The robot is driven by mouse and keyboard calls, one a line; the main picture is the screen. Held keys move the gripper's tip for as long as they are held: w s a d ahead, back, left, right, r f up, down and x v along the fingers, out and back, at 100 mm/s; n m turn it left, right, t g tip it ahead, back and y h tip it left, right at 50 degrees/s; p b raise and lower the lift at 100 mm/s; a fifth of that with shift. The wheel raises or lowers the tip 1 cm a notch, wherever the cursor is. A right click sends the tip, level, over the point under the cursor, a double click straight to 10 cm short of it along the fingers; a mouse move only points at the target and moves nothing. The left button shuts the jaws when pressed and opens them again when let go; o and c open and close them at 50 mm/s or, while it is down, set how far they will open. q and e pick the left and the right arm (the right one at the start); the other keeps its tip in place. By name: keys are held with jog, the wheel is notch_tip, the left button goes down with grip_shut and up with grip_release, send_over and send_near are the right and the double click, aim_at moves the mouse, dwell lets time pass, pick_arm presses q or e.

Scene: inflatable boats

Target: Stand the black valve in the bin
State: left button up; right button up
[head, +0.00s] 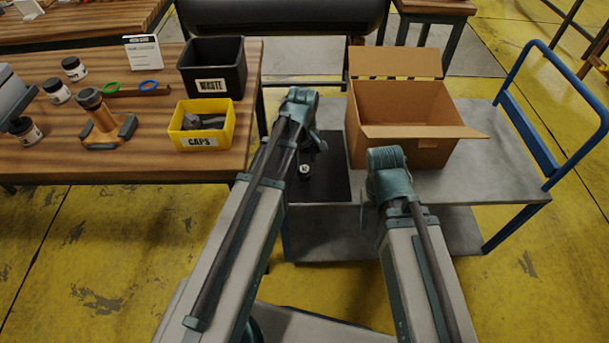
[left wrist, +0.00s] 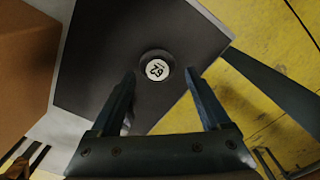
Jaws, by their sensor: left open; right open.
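A small round black valve (head: 305,169) with a white numbered disc on top stands on a dark mat (head: 325,185) on the grey cart. In the left wrist view the valve (left wrist: 157,67) lies just beyond and between the fingertips. My left gripper (head: 314,146) is open and empty above the mat, close to the valve; it also shows in the left wrist view (left wrist: 160,82). My right gripper (head: 388,178) is in front of the cardboard box, its fingers mostly hidden by its wrist. A black bin (head: 232,85) labelled WASTE and a yellow bin (head: 186,125) labelled CAPS, holding dark grey pieces, stand on the table.
An open cardboard box (head: 405,115) stands on the cart (head: 475,182), right of the mat. The wooden table (head: 60,160) carries jars, a brown cylinder on a dark base (head: 99,115), coloured rings and a sign (head: 143,52). A gap separates table and cart.

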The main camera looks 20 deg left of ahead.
aim_at(305, 169)
pick_arm(q)
jog(key=f+b, duration=0.2)
jog(key=f, duration=0.1)
jog(key=f+b, duration=0.1)
jog(key=shift+d+f+b, duration=0.2)
jog(key=shift+d+b, duration=0.1)
jog(key=shift+b, duration=0.05)
jog(key=shift+r, duration=0.1)
grip_shut()
jog(key=shift+r, duration=0.1)
